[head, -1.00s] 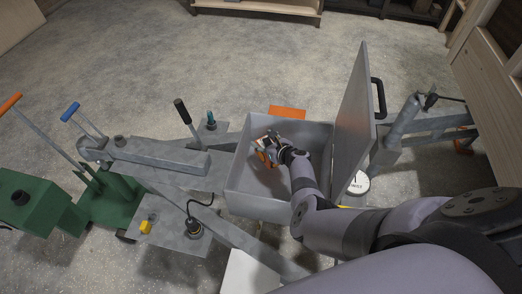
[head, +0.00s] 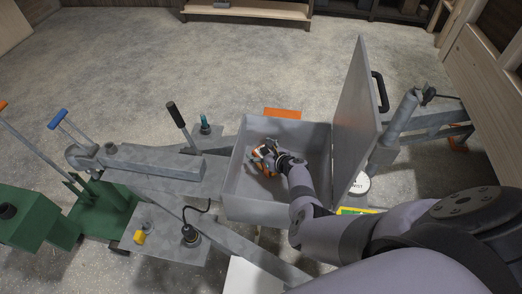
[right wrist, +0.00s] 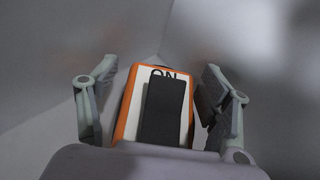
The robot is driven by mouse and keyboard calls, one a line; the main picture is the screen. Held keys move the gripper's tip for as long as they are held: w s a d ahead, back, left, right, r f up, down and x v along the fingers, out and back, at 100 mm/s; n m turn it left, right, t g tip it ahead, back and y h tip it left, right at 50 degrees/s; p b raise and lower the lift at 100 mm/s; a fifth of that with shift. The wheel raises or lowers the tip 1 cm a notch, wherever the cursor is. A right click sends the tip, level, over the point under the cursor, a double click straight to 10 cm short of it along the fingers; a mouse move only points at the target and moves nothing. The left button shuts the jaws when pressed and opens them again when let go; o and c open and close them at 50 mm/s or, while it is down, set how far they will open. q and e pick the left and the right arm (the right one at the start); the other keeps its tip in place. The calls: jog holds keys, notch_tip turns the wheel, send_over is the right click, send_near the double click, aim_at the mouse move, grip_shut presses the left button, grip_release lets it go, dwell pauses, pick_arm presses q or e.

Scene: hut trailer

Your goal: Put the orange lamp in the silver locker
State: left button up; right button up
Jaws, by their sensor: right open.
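The silver locker (head: 240,188) is a grey metal box with its lid (head: 355,125) standing open on the right. My right arm reaches into it from the lower right. The right gripper (head: 262,158) is inside the locker, low over its floor. The orange lamp (head: 268,172) is in the locker at the gripper, partly hidden by it. In the right wrist view the lamp (right wrist: 132,105) shows an orange rim, a white face and a dark block. It lies between the open fingers of the gripper (right wrist: 155,105), with a gap on both sides. My left gripper is not in view.
A grey metal frame (head: 150,160) with levers runs left of the locker, beside a green machine (head: 25,220). A round white dial (head: 360,183) sits right of the locker. A wooden shelf (head: 250,10) stands at the back; open floor lies between.

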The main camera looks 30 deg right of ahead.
aim_at(266, 152)
jog(key=shift+s+r+p, duration=0.25)
jog(key=shift+r+p, duration=0.05)
jog(key=shift+p, duration=0.05)
jog(key=p+v, duration=0.2)
jog(key=v, duration=0.4)
jog(key=shift+p, duration=0.3)
jog(key=shift+s+r, duration=0.15)
jog(key=shift+s, duration=0.3)
